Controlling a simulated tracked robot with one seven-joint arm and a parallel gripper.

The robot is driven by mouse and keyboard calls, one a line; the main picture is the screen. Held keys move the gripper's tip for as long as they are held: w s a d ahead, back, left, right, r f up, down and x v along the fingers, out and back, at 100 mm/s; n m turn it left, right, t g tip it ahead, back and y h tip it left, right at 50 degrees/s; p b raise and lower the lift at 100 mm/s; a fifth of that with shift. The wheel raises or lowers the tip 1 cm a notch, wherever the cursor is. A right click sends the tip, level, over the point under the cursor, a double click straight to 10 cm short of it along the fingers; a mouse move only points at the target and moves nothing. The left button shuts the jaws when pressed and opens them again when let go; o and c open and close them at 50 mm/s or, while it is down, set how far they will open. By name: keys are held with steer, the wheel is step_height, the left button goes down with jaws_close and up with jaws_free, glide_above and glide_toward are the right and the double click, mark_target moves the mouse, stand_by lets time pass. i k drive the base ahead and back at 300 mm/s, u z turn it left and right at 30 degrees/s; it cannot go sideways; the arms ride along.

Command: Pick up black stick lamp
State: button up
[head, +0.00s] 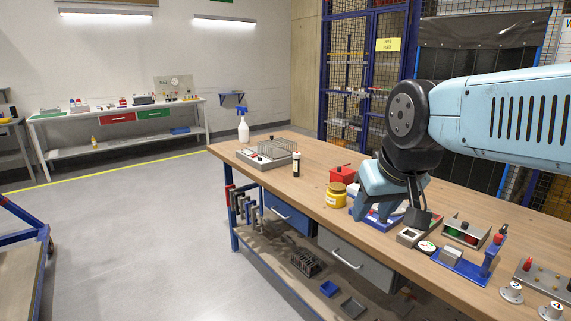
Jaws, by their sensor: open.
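A small upright stick with dark and white parts (296,164) stands on the wooden workbench (330,165), left of the yellow jar; it looks like the black stick lamp, though it is too small to be sure. I see nothing held between the fingers.
Close to my gripper are a yellow jar (336,196) and a red box (342,175). A wire rack on a tray (270,154) and a spray bottle (243,127) stand at the left. Jigs, including a blue one (470,264), crowd the right.

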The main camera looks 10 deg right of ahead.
mark_target(296, 156)
steer(key=u, duration=0.5)
steer(key=i, duration=1.1)
steer(key=u, duration=0.5)
steer(key=i, duration=0.65)
steer(key=z, duration=0.25)
